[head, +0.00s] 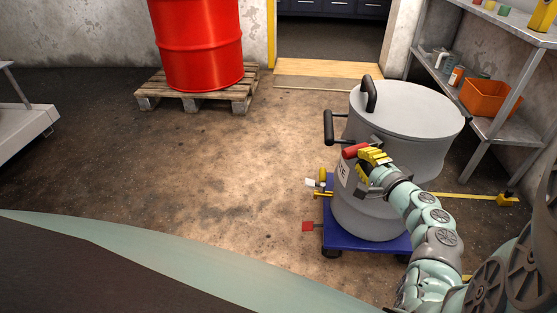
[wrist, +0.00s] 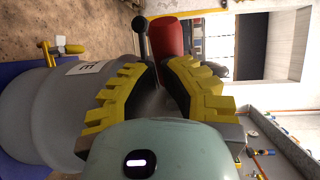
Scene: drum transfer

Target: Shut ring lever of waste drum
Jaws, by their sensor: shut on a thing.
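The grey waste drum (head: 412,108) stands upright on a blue wheeled dolly (head: 372,241), with its lid on. The drum also fills the left of the wrist view (wrist: 48,115). A ring lever with a red grip (head: 353,151) sits at the drum's upper side, facing left. The red grip shows beyond the fingers in the wrist view (wrist: 168,38). My gripper (head: 367,164), with yellow ridged fingers, is shut on the lever. In the wrist view the fingers close around it, and the exact contact is partly hidden. I cannot tell how far the lever stands from the ring.
Black handles (head: 329,127) stick out from the drum and lid. A red drum (head: 199,45) stands on a wooden pallet (head: 196,97) at the back left. A metal shelf (head: 489,127) with an orange bin (head: 484,98) is at right.

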